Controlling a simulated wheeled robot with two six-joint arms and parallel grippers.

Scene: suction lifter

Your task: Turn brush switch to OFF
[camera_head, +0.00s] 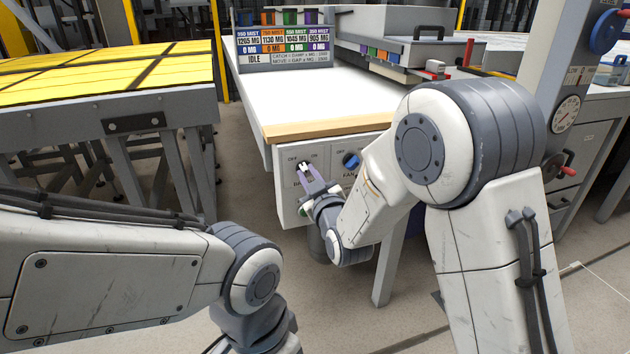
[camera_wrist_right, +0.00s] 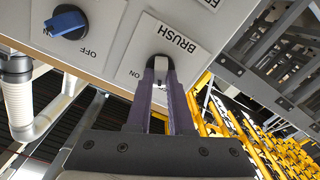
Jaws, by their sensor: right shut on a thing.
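The brush switch (camera_wrist_right: 160,62) is a small knob with a pale grip on a dark round base, on a white plate lettered BRUSH. It is on the front panel of the white bench, left of the fan switch in the head view. My right gripper (camera_head: 304,166) is at this switch, its two purple fingers shut on the pale grip; it also fills the middle of the right wrist view (camera_wrist_right: 160,75). The ON label shows beside the knob there; the fingers partly cover the knob, so its exact angle is unclear. My left gripper is out of view.
The blue fan switch (camera_head: 351,160) is close to the right of the brush switch. The bench top (camera_head: 330,95) overhangs the panel with a wooden edge. A display board (camera_head: 284,47) reads IDLE. A yellow-topped table (camera_head: 100,75) stands left.

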